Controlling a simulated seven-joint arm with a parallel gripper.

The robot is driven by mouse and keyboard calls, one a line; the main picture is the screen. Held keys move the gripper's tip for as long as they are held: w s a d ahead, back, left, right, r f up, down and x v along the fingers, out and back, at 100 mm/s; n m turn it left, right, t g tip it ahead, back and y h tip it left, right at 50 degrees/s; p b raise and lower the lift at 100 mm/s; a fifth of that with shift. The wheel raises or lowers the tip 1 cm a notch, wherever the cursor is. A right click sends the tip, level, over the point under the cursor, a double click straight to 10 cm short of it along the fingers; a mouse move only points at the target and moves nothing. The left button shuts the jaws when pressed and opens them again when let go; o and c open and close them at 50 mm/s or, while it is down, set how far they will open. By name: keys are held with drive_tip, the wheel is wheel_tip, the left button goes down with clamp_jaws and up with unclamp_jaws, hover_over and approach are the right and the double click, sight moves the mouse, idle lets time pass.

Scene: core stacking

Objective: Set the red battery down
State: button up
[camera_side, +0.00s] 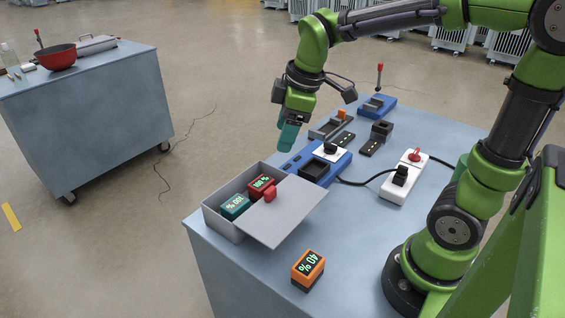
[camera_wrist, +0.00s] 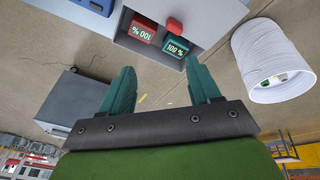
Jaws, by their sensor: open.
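The red battery (camera_side: 262,184), its display reading 100 %, lies in the open grey box (camera_side: 222,228) at the front left of the table. It also shows in the wrist view (camera_wrist: 142,32). A green battery (camera_side: 236,207) reading 100 % lies beside it in the same box; it shows in the wrist view (camera_wrist: 177,47). My gripper (camera_side: 288,146) is above and behind the box, apart from both batteries. Its teal fingers are spread and empty in the wrist view (camera_wrist: 163,82).
The box's grey lid (camera_side: 285,215), with a red knob (camera_side: 270,194), covers its right part. An orange battery (camera_side: 308,268) reading 40 % sits near the front edge. A blue station (camera_side: 315,170) and a white switch panel (camera_side: 405,182) stand behind. A white bin (camera_wrist: 262,50) is beyond the table.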

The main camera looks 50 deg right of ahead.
drive_tip(key=s+a+r+m+t+y, duration=0.1)
drive_tip(key=s+m+t, duration=0.2)
drive_tip(key=s+m, duration=0.7)
drive_tip(key=shift+s+a+r+m+t, duration=0.15)
drive_tip(key=shift+s+a+m+t, duration=0.2)
drive_tip(key=shift+m, duration=0.65)
drive_tip(key=shift+c, duration=0.4)
